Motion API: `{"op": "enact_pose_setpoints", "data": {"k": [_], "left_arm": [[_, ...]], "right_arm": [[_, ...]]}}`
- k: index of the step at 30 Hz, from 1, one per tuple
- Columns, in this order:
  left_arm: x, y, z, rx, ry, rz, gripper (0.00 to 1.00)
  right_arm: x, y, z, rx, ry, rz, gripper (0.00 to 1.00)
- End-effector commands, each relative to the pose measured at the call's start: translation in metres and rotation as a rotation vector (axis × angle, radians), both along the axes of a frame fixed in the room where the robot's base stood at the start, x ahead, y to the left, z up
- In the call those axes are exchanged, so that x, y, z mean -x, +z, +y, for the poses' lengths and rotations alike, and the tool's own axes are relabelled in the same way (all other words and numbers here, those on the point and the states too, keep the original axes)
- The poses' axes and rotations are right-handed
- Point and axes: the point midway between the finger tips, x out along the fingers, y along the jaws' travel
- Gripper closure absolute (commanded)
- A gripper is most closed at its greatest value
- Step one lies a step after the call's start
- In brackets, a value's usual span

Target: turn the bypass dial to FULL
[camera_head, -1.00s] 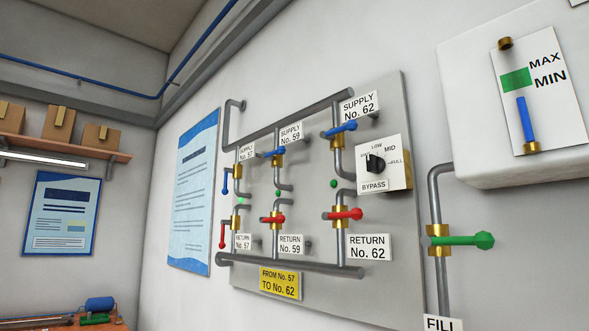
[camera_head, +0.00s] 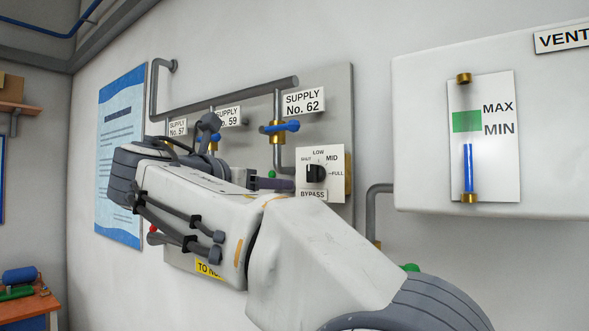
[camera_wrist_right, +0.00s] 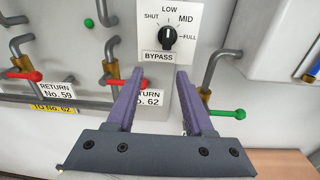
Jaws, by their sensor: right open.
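The bypass dial (camera_head: 316,173) is a black knob on a white plate marked SHUT, LOW, MID and FULL, with a BYPASS label below. It also shows in the right wrist view (camera_wrist_right: 167,39), where its pale mark appears to point up toward LOW. My right gripper (camera_head: 282,184) is just left of the dial plate in the head view, largely hidden by my own arm. In the right wrist view my right gripper (camera_wrist_right: 160,72) has its two purple fingers apart and empty, with the fingertips below the dial and not touching it. My left gripper is not in view.
The supply 62 blue valve handle (camera_head: 287,126) and pipes are close by on the panel. A white tank (camera_head: 430,130) juts out right of the dial.

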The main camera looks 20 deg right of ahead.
Motion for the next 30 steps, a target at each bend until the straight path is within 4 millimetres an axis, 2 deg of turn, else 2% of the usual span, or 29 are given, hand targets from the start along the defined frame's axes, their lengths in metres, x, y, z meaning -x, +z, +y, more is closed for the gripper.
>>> {"op": "enact_pose_setpoints", "data": {"k": [1,5,18,24,30], "left_arm": [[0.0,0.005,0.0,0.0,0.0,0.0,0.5],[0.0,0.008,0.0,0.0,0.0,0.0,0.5],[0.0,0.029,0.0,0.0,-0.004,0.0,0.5],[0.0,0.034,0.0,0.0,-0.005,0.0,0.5],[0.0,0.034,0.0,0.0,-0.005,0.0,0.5]], "right_arm": [[0.002,0.014,-0.002,0.03,-0.02,-0.004,0.47],[0.001,0.025,-0.011,0.063,-0.044,-0.005,0.47],[-0.044,0.026,-0.072,0.063,-0.044,-0.004,0.47],[-0.057,0.024,-0.087,0.061,-0.041,-0.006,0.47],[-0.059,0.023,-0.089,0.06,-0.039,-0.006,0.47]]}}
